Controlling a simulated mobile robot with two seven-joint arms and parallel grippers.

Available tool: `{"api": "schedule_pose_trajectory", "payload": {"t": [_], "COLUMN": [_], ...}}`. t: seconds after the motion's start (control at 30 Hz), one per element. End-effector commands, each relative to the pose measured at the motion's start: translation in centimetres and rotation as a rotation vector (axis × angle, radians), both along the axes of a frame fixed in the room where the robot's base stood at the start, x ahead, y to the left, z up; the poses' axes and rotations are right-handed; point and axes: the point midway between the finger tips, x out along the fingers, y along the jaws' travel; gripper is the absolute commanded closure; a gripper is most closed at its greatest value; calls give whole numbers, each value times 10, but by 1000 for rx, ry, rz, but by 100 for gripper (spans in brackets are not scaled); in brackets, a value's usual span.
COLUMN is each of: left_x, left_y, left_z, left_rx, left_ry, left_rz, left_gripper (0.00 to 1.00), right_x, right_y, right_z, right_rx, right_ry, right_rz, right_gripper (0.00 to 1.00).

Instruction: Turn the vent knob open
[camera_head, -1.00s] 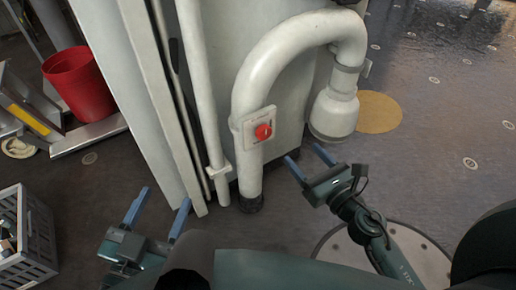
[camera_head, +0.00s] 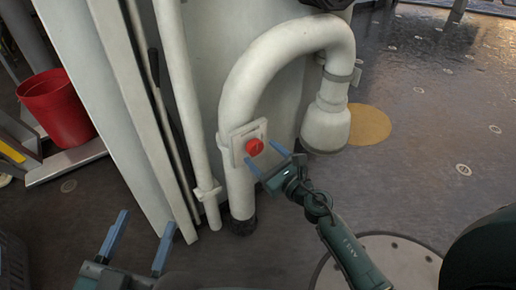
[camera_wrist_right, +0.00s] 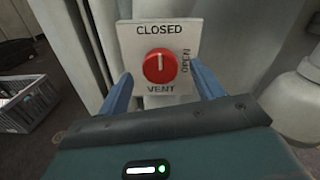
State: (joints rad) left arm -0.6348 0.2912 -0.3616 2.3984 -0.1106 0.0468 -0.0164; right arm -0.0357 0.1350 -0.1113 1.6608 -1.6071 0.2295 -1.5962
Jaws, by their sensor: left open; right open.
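The red vent knob (camera_head: 254,147) sits on a pale square plate (camera_head: 239,156) on the white pipe. In the right wrist view the red knob (camera_wrist_right: 160,66) has its white mark pointing up to the word CLOSED; OPEN is printed on the right side of the plate (camera_wrist_right: 183,31). My right gripper (camera_head: 262,161) is open in front of the plate. In the right wrist view its blue fingers stand left and right of the knob, apart from it and nearer the camera. My left gripper (camera_head: 144,240) is open and empty at the lower left, far from the knob.
The white pipe (camera_head: 300,37) bends over the plate and ends in a wide nozzle (camera_head: 326,127) at the right. A red bucket (camera_head: 60,108) stands at the left. A grey crate (camera_wrist_right: 32,110) shows in the right wrist view. The floor at the right is open.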

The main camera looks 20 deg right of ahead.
Motion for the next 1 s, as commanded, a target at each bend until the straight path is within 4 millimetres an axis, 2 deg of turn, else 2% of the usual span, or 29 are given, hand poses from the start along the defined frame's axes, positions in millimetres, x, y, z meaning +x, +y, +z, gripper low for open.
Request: {"api": "schedule_pose_trajectory", "payload": {"t": [0.1,0.2,0.57,1.0], "left_x": [0,0,0,0], "left_y": [0,0,0,0], "left_z": [-2,-2,-1,1], "left_rx": [-2,-3,-5,-6], "left_ry": [1,3,3,-1], "left_rz": [0,-1,-1,-1], "left_gripper": [41,41,41,41], "right_x": [16,23,27,27], "right_y": [6,9,10,10], "right_z": [0,0,0,0], "right_rx": [2,0,0,0], "right_ry": [-2,-1,0,0], "right_rz": [0,0,0,0], "right_gripper": [34,34,34,70]}}
